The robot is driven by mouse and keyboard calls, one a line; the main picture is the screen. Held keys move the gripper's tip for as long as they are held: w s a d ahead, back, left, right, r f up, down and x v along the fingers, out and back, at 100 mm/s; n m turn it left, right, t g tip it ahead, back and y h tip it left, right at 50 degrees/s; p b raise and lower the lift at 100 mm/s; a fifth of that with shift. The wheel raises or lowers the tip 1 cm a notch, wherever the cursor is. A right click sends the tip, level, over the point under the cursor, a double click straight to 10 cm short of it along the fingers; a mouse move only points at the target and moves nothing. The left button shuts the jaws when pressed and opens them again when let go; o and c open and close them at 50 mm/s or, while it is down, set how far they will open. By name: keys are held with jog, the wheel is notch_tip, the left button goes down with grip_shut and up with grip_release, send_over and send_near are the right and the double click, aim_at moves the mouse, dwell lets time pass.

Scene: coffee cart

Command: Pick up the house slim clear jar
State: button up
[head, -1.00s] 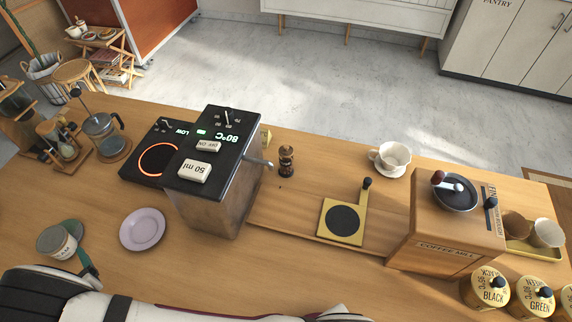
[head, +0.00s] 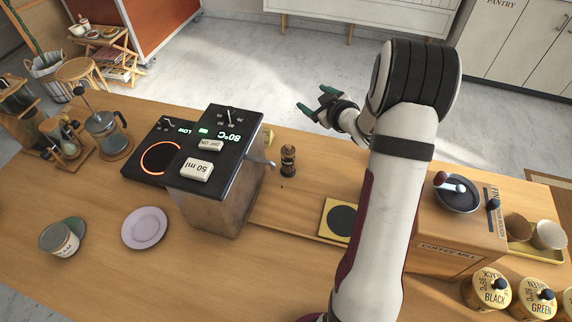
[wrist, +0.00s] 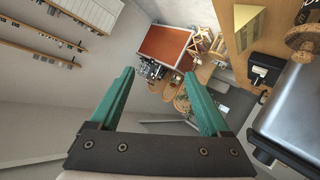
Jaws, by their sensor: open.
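A small slim clear jar with dark brown contents and a brown top (head: 288,160) stands upright on the counter, just right of the black-topped machine in the head view. I take it to be the house slim clear jar; no label is readable. My gripper (head: 314,99) is open and empty, its green fingers raised beyond the counter's back edge, apart from the jar. In the wrist view the open fingers (wrist: 158,73) have nothing between them. A round brown top at that view's upper right (wrist: 302,38) may be the jar's.
The machine (head: 215,200) stands left of the jar. A yellow-edged scale (head: 333,225), partly behind my arm, and the coffee mill (head: 450,250) lie right.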

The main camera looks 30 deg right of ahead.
aim_at(291, 160)
jog(key=s+a+f+m, duration=0.1)
jog(key=s+f, duration=0.2)
jog(key=s+a+f+m, duration=0.1)
jog(key=s+f, duration=0.3)
jog(key=s+a+f+m, duration=0.1)
jog(key=s+f, duration=0.2)
jog(key=shift+s+f+g+h, duration=0.15)
jog(key=shift+f+g+h, duration=0.2)
jog(key=shift+g+h, duration=0.05)
jog(key=shift+m+t+y, duration=0.4)
jog(key=shift+m+y, duration=0.2)
jog(key=shift+m, duration=0.1)
jog(key=a, duration=0.7)
jog(key=shift+s+a+r, duration=0.25)
jog(key=shift+r, duration=0.1)
jog(key=x, duration=0.6)
jog(key=shift+w+f, duration=0.15)
jog(key=shift+w, duration=0.35)
grip_shut()
